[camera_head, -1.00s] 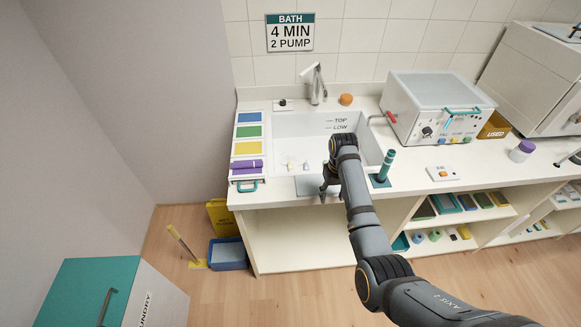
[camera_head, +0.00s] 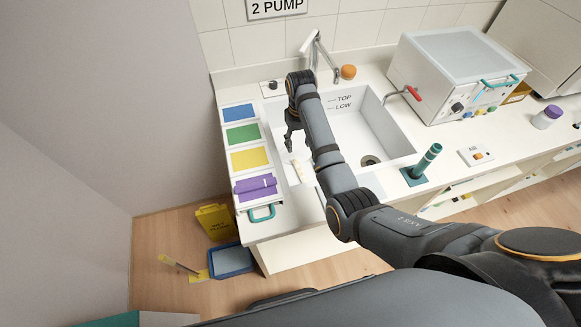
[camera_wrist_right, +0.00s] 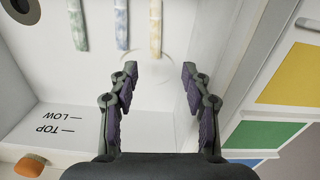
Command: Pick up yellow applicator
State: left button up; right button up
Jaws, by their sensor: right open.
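The yellow applicator (camera_wrist_right: 155,28) is a pale yellow rod at the top of the right wrist view, lying in the white sink. A blue-grey applicator (camera_wrist_right: 122,25) and a greenish one (camera_wrist_right: 78,25) lie beside it, roughly parallel. All are cut off by the picture edge. My right gripper (camera_wrist_right: 158,73) is open and empty, with the yellow applicator ahead of the space between its fingertips, apart from them. In the head view my right gripper (camera_head: 291,140) reaches down into the left part of the sink (camera_head: 390,127). My left gripper is not in view.
A teal-based handle (camera_head: 425,160) and a white machine (camera_head: 450,80) stand to the right.

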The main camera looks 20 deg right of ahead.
jog(key=b, duration=0.4)
send_over(301, 171)
notch_tip(301, 171, down, 5)
jog(key=f, duration=0.4)
jog(key=shift+w+a+f, duration=0.15)
jog(key=shift+a+f, duration=0.15)
jog(key=shift+a, duration=0.1)
jog(key=shift+w+f, duration=0.1)
jog(key=shift+f, duration=0.25)
jog(key=shift+d+f, duration=0.1)
jog(key=shift+f, duration=0.2)
jog(key=f, duration=0.4)
jog(key=shift+s+d+p, duration=0.35)
jog(key=shift+s, duration=0.05)
jog(key=shift+f, duration=0.25)
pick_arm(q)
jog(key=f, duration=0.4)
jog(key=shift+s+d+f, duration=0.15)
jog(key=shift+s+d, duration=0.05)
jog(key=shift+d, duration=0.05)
pick_arm(e)
grip_shut()
